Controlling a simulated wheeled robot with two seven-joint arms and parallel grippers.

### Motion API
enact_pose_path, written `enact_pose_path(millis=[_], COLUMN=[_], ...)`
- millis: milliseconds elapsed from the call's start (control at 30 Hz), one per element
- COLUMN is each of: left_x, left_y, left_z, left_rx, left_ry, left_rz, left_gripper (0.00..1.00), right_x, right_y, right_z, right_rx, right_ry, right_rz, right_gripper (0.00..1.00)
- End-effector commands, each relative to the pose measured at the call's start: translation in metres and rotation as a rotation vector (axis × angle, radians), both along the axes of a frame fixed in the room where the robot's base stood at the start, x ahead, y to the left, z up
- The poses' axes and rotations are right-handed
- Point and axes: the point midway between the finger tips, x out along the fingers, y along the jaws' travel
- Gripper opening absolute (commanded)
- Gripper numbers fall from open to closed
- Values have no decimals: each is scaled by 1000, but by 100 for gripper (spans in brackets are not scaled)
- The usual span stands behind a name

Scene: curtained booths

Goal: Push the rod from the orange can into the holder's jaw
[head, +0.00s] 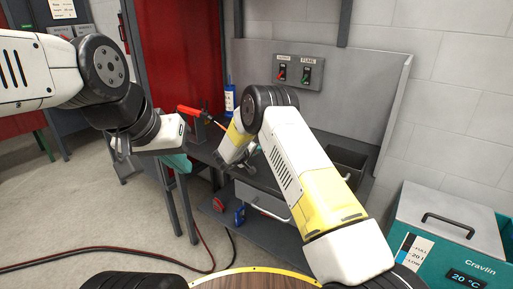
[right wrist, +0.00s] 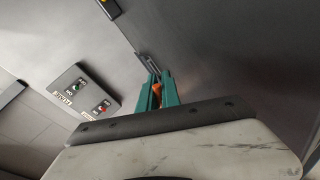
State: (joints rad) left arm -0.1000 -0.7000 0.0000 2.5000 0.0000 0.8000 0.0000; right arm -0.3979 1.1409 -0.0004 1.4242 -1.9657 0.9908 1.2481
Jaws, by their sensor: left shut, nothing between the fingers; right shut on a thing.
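The holder (head: 192,111), with a red handle, rests on a dark stand on the grey bench; its jaw is too small to make out. My right gripper's teal fingers (right wrist: 157,92) are shut on a small orange piece (right wrist: 157,88), seemingly part of the rod, in the right wrist view. A thin grey piece (right wrist: 148,63) shows past the fingertips; I cannot tell whether it belongs to the rod. In the head view the right hand is beside the holder, its fingertips mostly hidden. My left gripper (head: 177,162) is shut and empty, left of the bench. I cannot make out the orange can.
A blue bottle (head: 229,101) stands behind the holder. A switch panel (head: 297,73) is on the grey back wall. A sink-like basin (head: 347,160) is right of my right arm. A teal cooler box (head: 452,243) is at the lower right. A hose (head: 110,249) lies on the floor.

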Motion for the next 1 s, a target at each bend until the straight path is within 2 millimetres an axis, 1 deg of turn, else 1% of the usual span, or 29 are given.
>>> enact_pose_path(millis=[1000], left_x=[0], left_y=[0], left_z=[0], left_rx=[0], left_ry=[0], left_rz=[0], left_gripper=[0], right_x=[14], right_y=[20], right_z=[9], right_rx=[1], right_ry=[-1], right_rz=[1], right_gripper=[0])
